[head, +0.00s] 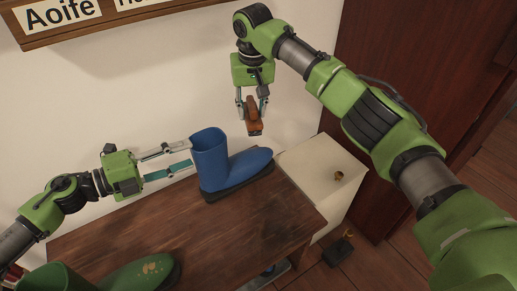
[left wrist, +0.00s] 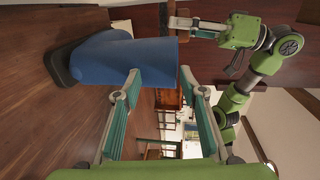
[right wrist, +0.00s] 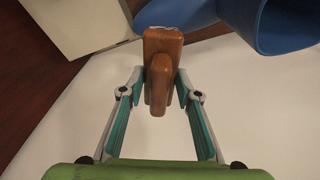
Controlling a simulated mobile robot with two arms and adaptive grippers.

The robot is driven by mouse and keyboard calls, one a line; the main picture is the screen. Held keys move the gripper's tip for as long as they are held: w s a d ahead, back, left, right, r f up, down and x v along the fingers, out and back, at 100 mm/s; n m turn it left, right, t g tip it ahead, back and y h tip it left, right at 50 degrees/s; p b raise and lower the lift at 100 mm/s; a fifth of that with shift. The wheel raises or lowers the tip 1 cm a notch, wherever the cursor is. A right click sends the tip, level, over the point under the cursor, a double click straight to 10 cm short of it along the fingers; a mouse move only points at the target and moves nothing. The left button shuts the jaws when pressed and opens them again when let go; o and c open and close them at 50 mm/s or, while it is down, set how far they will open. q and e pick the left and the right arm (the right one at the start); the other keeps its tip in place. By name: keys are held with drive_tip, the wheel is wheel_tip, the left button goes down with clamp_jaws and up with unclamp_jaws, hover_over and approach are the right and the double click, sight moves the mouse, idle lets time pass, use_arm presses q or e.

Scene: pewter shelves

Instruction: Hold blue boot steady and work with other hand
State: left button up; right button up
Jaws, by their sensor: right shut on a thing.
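The blue boot (head: 215,155) stands upright on the wooden bench top (head: 115,232), toe pointing right. Its shaft also shows in the left wrist view (left wrist: 130,60). My left gripper (head: 191,152) is open at the left side of the shaft, near its rim; whether a finger touches the boot I cannot tell. My right gripper (head: 252,112) is shut on a brown wooden tool (right wrist: 160,60), which looks like a brush with a pale edge. It holds it in the air, behind and above the boot's toe. The boot shows at the upper right of the right wrist view (right wrist: 270,20).
A white cabinet (head: 310,160) with a brass knob stands right of the bench. A wooden name board (head: 100,25) is on the wall above. The bench middle is clear.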

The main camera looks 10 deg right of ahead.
use_arm(q)
drive_tip(key=v, duration=1.1)
drive_tip(key=shift+a, duration=0.35)
